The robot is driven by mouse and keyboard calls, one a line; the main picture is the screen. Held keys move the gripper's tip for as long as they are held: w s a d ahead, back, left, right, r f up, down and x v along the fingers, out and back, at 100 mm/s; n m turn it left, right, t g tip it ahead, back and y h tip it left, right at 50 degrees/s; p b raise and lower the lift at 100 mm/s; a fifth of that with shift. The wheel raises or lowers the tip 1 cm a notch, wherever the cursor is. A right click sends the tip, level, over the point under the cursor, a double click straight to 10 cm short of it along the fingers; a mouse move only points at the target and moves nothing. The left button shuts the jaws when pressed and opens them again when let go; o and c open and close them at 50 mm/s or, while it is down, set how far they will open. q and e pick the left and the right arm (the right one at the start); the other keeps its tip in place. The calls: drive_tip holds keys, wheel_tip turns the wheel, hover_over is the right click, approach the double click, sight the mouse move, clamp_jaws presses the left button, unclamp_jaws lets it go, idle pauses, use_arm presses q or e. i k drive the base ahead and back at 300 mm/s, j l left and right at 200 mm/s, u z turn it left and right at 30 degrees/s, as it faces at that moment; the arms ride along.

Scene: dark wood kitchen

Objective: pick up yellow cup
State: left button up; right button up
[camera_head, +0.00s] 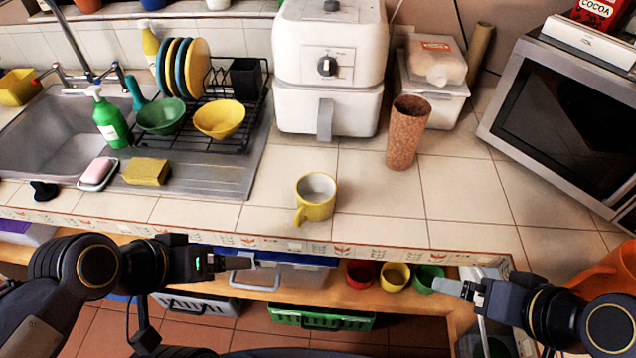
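The yellow cup (316,206) stands upright on the tiled counter, near its front edge. Its inside is whitish and its handle points toward me, to the lower left. My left gripper (248,263) is in front of the counter edge, below and left of the cup, and apart from it. My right gripper (440,287) is in front of the counter, below and right of the cup, and apart from it. Neither gripper appears to hold anything. The gap between the fingers cannot be made out on either one.
A brown cork-like tumbler (407,132) stands behind and right of the cup. A white air fryer (329,70) is behind it. A dish rack (213,124) with bowls and plates is at the left, a microwave (565,115) at the right. Counter tiles around the cup are clear.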

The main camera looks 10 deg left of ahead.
sight(315, 192)
drive_tip(key=j+z, duration=0.1)
drive_tip(key=j, duration=1.75)
drive_tip(key=k, duration=0.05)
